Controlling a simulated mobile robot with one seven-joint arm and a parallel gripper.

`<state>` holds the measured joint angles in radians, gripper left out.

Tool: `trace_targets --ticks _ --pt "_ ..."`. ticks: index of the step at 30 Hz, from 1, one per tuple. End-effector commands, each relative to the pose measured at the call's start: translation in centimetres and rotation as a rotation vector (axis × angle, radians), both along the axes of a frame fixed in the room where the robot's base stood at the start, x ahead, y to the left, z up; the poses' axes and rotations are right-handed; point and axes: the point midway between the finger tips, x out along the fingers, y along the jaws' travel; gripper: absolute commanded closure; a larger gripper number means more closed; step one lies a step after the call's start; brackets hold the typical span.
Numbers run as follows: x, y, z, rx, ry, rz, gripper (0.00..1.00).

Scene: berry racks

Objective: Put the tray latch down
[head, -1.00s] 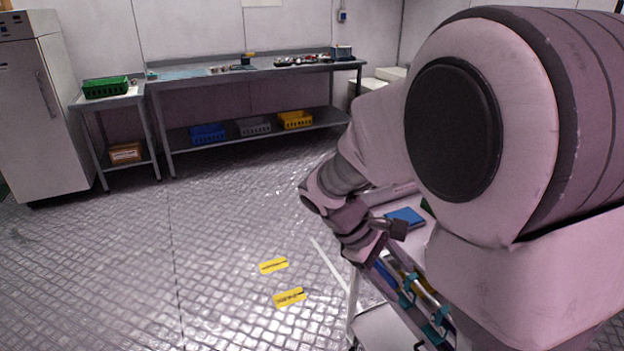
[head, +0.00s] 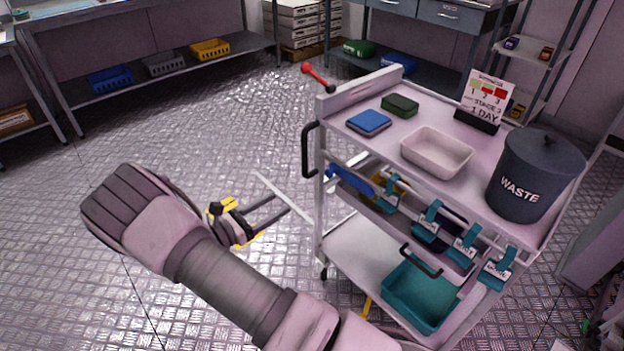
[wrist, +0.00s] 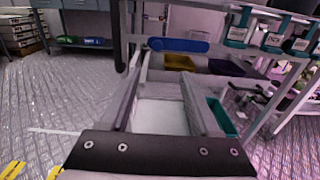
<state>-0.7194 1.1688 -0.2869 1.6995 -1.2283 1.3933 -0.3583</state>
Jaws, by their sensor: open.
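A blue bar (head: 350,181) with rounded ends lies across the left end of the tray row under the cart's top; I take it for the tray latch. In the wrist view the blue bar (wrist: 178,46) lies nearly level, just beyond the fingertips. My gripper (head: 284,204) is open and empty, left of the cart. Its two fingers (wrist: 165,66) reach towards the bar, with a visible gap between them. I see no contact with the bar. A yellow bin (wrist: 178,62) sits behind the bar.
The cart's top (head: 350,104) carries a white tub (head: 437,168), a waste bin (head: 535,160), and blue and green pads. A dark handle (head: 307,150) juts from its left end, and a red-knobbed lever (head: 308,68) stands behind. Teal clips line the tray row. Floor left is clear.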

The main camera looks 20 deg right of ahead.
Motion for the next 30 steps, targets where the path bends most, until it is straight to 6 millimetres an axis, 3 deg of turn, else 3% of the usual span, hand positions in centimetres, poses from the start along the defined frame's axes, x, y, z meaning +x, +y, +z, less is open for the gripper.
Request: trace_targets --ticks 4,8,24,30 --pt "0.3 -0.2 -0.5 -0.02 0.007 0.015 0.37" --pt "0.9 -1.8 -0.6 -0.018 0.006 0.013 0.37" --pt "4.7 -12.6 -0.7 -0.017 0.006 0.01 0.37" --pt "5.7 -15.2 -0.6 -0.016 0.006 0.013 0.37"
